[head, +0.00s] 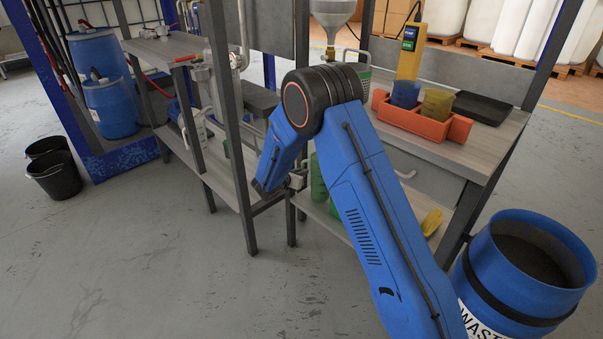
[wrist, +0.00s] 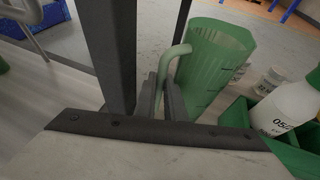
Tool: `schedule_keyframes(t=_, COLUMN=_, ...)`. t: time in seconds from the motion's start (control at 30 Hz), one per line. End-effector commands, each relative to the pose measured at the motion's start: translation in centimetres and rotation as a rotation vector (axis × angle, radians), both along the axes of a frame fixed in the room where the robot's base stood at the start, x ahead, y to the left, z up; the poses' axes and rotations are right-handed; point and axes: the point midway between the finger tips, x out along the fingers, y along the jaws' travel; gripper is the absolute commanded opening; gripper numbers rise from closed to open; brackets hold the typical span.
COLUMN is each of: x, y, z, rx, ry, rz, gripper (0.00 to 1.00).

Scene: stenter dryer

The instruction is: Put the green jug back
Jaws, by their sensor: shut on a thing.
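The green jug (wrist: 215,60) is translucent and stands upright or nearly so in the wrist view, right of my gripper (wrist: 163,98). My gripper is shut on the jug's handle (wrist: 172,62), which lies between the two fingers. In the head view my gripper (head: 297,180) is at the lower shelf level, partly hidden by my arm. The green jug (head: 318,179) shows there beside it, also partly covered by my arm. I cannot tell whether the jug's base touches the shelf.
A dark post (wrist: 108,50) stands close left of my gripper. A white bottle (wrist: 287,108) and a green bin (wrist: 237,113) are close right of the jug. An orange caddy (head: 422,120) sits on the bench top. A blue waste drum (head: 510,285) stands at right.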

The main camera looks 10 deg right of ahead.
Motion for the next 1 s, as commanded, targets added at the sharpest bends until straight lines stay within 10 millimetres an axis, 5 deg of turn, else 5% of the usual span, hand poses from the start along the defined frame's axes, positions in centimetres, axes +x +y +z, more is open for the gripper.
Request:
schedule_keyframes(t=0.27, x=0.0, y=0.0, z=-0.2, rx=0.001, ry=-0.001, rz=0.0, gripper=0.0)
schedule_keyframes(t=0.3, x=0.0, y=0.0, z=-0.2, rx=0.001, ry=-0.001, rz=0.0, gripper=0.14)
schedule_keyframes(t=0.33, x=0.0, y=0.0, z=-0.2, rx=0.001, ry=-0.001, rz=0.0, gripper=0.17)
schedule_keyframes(t=0.7, x=0.0, y=0.0, z=0.2, rx=0.001, ry=-0.001, rz=-0.001, gripper=0.17)
schedule_keyframes(t=1.0, x=-3.4, y=2.8, z=1.9, rx=0.002, ry=-0.002, rz=0.002, gripper=0.17)
